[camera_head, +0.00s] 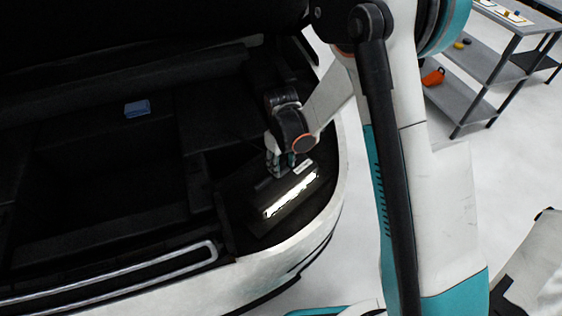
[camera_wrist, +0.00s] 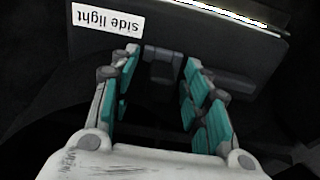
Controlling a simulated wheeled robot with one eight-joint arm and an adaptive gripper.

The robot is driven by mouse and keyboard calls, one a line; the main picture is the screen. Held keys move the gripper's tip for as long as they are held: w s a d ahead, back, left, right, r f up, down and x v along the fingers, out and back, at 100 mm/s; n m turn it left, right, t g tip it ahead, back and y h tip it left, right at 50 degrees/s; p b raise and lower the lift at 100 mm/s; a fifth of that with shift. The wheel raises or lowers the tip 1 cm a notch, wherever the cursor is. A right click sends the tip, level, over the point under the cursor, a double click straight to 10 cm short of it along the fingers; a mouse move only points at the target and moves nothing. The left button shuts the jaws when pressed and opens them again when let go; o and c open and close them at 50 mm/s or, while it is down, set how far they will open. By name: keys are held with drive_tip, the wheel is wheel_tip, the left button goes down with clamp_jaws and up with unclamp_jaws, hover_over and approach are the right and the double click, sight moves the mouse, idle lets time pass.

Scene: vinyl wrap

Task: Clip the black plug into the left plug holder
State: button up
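My gripper (camera_head: 281,163) reaches down into the dark car-body recess, beside a dark box-like part with a bright white strip. In the wrist view my gripper (camera_wrist: 161,62) has its two teal-padded fingers apart. A small dark grey block (camera_wrist: 163,66) shows between and just beyond the fingertips, against the side of the dark part. Gaps seem to show on both sides of it. I cannot tell whether this block is the black plug or a plug holder. No left plug holder can be made out for certain; the area is very dark.
The dark part carries a white "side light" label (camera_wrist: 108,20), upside down in the wrist view. Another dark ledge (camera_wrist: 228,80) lies right of the fingers. A blue block (camera_head: 137,108) lies in the recess at left. A grey shelf cart (camera_head: 478,70) stands at upper right.

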sight(281, 160)
clamp_jaws()
drive_tip(key=c, duration=0.7)
unclamp_jaws()
drive_tip(key=shift+c, duration=0.2)
drive_tip(key=shift+r+p, duration=0.3)
drive_tip(key=shift+r, duration=0.45)
clamp_jaws()
drive_tip(key=shift+r+p, duration=1.85)
drive_tip(key=shift+r, duration=1.55)
